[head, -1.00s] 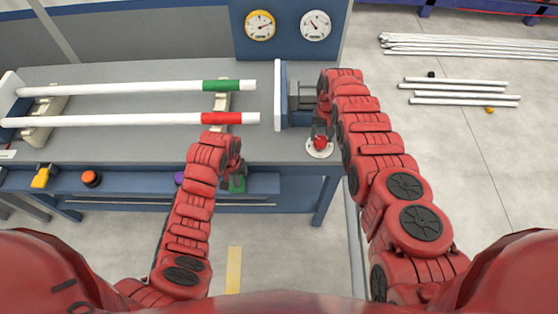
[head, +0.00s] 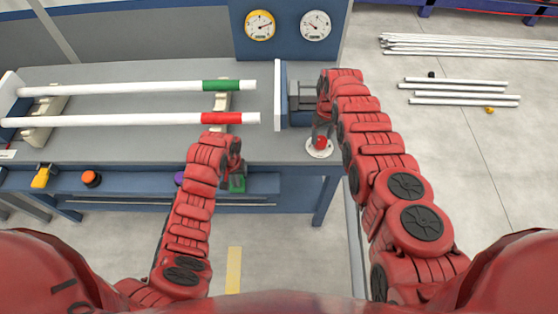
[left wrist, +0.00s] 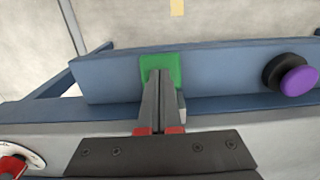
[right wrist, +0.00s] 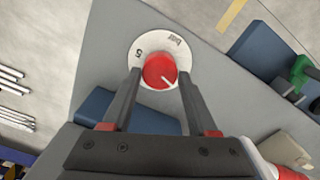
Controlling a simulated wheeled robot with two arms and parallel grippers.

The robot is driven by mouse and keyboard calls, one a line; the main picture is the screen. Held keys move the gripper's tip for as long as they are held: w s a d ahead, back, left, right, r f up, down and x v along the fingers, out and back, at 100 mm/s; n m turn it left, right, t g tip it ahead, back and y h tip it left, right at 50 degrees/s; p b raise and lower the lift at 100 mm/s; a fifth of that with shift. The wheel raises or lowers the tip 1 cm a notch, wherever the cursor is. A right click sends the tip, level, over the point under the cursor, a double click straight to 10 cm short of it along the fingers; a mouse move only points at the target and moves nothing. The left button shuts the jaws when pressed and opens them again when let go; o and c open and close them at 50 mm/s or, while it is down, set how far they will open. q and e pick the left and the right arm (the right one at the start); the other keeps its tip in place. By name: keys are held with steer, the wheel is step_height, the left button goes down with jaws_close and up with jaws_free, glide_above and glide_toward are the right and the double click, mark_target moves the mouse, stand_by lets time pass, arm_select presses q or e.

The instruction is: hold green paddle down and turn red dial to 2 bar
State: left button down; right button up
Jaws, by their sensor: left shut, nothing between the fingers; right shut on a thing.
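The green paddle (head: 238,186) is on the blue front rail of the bench. My left gripper (head: 236,170) is shut with nothing between its fingers. In the left wrist view its fingertips (left wrist: 160,75) overlap the face of the green paddle (left wrist: 149,62); whether they press it in I cannot tell. The red dial (head: 320,142) sits on a round white scale plate at the bench's right end. In the right wrist view my right gripper (right wrist: 160,74) has a finger on each side of the red dial (right wrist: 158,68). The plate (right wrist: 139,45) shows "5" and "bar"; the dial's white pointer mark points lower right.
Two white pipes, with green (head: 219,85) and red (head: 221,118) bands, lie on supports. A yellow-rimmed gauge (head: 260,25) and a grey-rimmed gauge (head: 315,25) stand behind. A purple button (left wrist: 298,80) is beside the paddle. An orange button (head: 91,179) is farther left.

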arm_select(q)
steer(key=shift+s+f, duration=0.35)
steer(key=shift+s, duration=0.05)
arm_select(e)
steer(key=shift+s+f+n, duration=0.1)
steer(key=shift+n, duration=0.2)
arm_select(q)
steer(key=shift+r, duration=0.1)
steer(key=shift+w+r, duration=0.15)
steer(key=shift+r, duration=0.95)
steer(key=shift+w+r, duration=0.15)
steer(key=shift+r, duration=0.9)
arm_select(e)
steer(key=o, duration=0.7)
arm_select(q)
steer(key=shift+w, duration=0.15)
arm_select(e)
steer(key=o, duration=0.5)
steer(key=shift+w, duration=0.2)
